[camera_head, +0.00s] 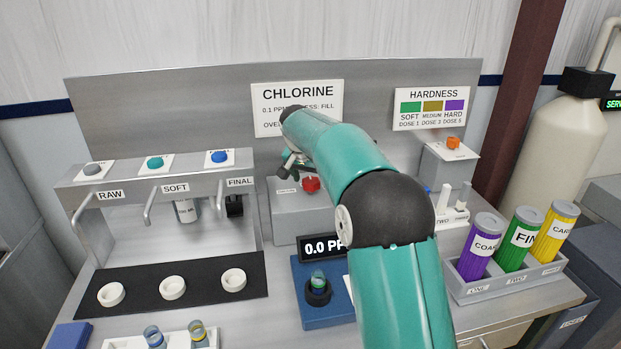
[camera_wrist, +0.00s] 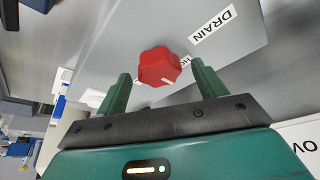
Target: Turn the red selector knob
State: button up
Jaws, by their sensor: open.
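The red selector knob (camera_head: 311,184) sits on top of a grey box (camera_head: 292,222) below the CHLORINE sign. In the wrist view the lobed red knob (camera_wrist: 159,67) has a white pointer mark on its lower edge. My gripper (camera_wrist: 160,82) is open, with one green finger on each side of the knob in the picture. The knob shows just beyond the fingertips, and I see no contact. In the head view my gripper (camera_head: 290,166) is beside the knob, partly hidden by my arm.
A dispenser with RAW, SOFT and FINAL taps (camera_head: 160,195) stands left. A blue meter with a vial (camera_head: 318,290) sits in front of the knob box. Purple, green and yellow canisters fill a rack (camera_head: 470,290) at right. An orange knob (camera_head: 454,142) is behind them.

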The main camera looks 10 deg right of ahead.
jog(key=shift+f, duration=0.1)
jog(key=c, duration=1)
jog(key=shift+m, duration=0.3)
jog(key=m+g, duration=0.1)
jog(key=m, duration=0.1)
jog(key=m+h, duration=0.1)
jog(key=m, duration=0.2)
jog(key=shift+w+a+g, duration=0.1)
jog(key=shift+w+g, duration=0.1)
jog(key=shift+g, duration=0.2)
jog(key=m+g, duration=0.1)
jog(key=m, duration=0.2)
jog(key=m+g+h, duration=0.1)
jog(key=m, duration=0.2)
jog(key=shift+m, duration=0.3)
jog(key=o, duration=1)
